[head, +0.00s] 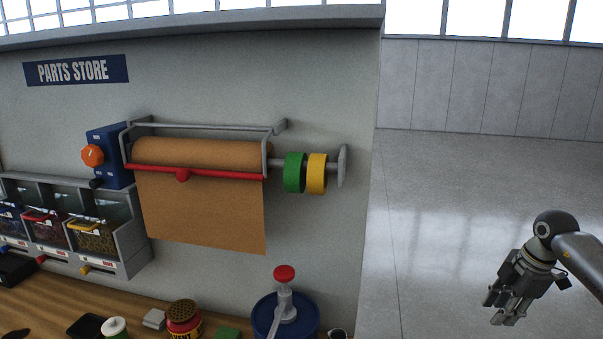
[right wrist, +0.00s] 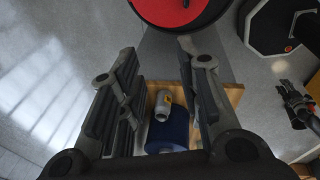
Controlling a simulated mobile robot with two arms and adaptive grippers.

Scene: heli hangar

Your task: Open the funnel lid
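No funnel or funnel lid can be clearly made out in either view. My right gripper (head: 507,306) is over the grey floor at the right of the head view, well away from the bench and wall. In the right wrist view its two fingers (right wrist: 158,95) are wide apart with nothing between them. Beyond them, lower down, are a blue body (right wrist: 172,132) and a grey spout-like piece (right wrist: 162,106) beside a wooden edge. A dark jointed part (right wrist: 297,104) at the right of that view may be my left gripper; its fingers are unclear.
A wooden bench (head: 60,300) holds a blue drum (head: 298,312) with a red-topped pump, a red-and-yellow can (head: 184,318) and parts bins (head: 90,232). A brown paper roll (head: 200,152) hangs above. A red disc (right wrist: 178,8) shows in the wrist view. Floor at right is clear.

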